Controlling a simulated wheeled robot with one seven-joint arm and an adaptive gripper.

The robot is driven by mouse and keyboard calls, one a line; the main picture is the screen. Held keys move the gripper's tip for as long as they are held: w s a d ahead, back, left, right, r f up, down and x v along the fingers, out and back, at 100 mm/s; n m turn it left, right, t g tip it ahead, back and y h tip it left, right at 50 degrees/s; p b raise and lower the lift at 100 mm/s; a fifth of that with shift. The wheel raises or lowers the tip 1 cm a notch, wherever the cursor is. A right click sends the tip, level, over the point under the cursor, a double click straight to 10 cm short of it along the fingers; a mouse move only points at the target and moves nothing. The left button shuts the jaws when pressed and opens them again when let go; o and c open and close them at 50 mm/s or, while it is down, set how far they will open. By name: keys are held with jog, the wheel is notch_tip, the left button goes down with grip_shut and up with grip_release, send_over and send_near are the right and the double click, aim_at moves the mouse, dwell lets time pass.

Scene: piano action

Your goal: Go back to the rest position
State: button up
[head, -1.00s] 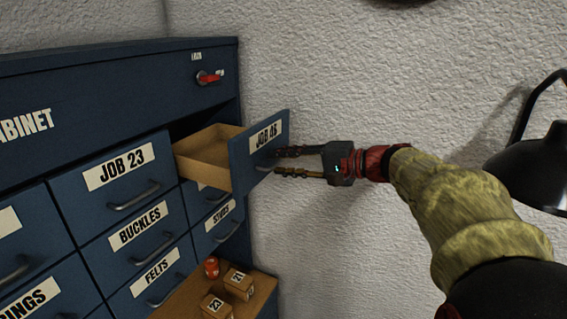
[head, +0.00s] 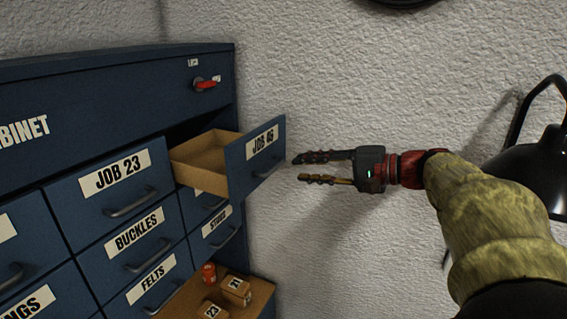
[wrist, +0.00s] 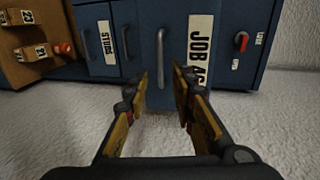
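My gripper (head: 312,168) is open and empty in the head view, to the right of the JOB 46 drawer (head: 238,172) and apart from it. In the wrist view the two fingers (wrist: 166,98) are spread, with the front of the JOB 46 drawer (wrist: 178,50) and its handle (wrist: 160,58) beyond them. The drawer is pulled out from the blue cabinet (head: 110,75), and the visible part of its wooden inside looks empty.
A wooden shelf (head: 262,300) below the drawers holds several numbered blocks (head: 236,288) and a small red object (head: 209,272). A red switch (head: 205,85) is on the cabinet's upper panel. A black lamp (head: 530,170) stands at the right.

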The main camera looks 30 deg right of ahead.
jog(key=s+a+f+g+h+b, duration=0.1)
jog(key=s+f+g+h, duration=0.2)
jog(key=f, duration=0.6)
jog(key=s+f+g+h, duration=0.2)
jog(key=s+f, duration=0.3)
jog(key=f, duration=0.5)
jog(key=s+a+f+n+g+h+b, duration=0.3)
jog(key=s+a+f+n+h+b, duration=0.3)
jog(key=s+f, duration=0.5)
jog(key=s+a+n+t+y+b, duration=0.1)
jog(key=a+n, duration=0.3)
jog(key=a, duration=0.5)
jog(key=shift+s+f+n+y, duration=0.2)
jog(key=shift+s+n+y, duration=0.2)
jog(key=shift+s, duration=0.35)
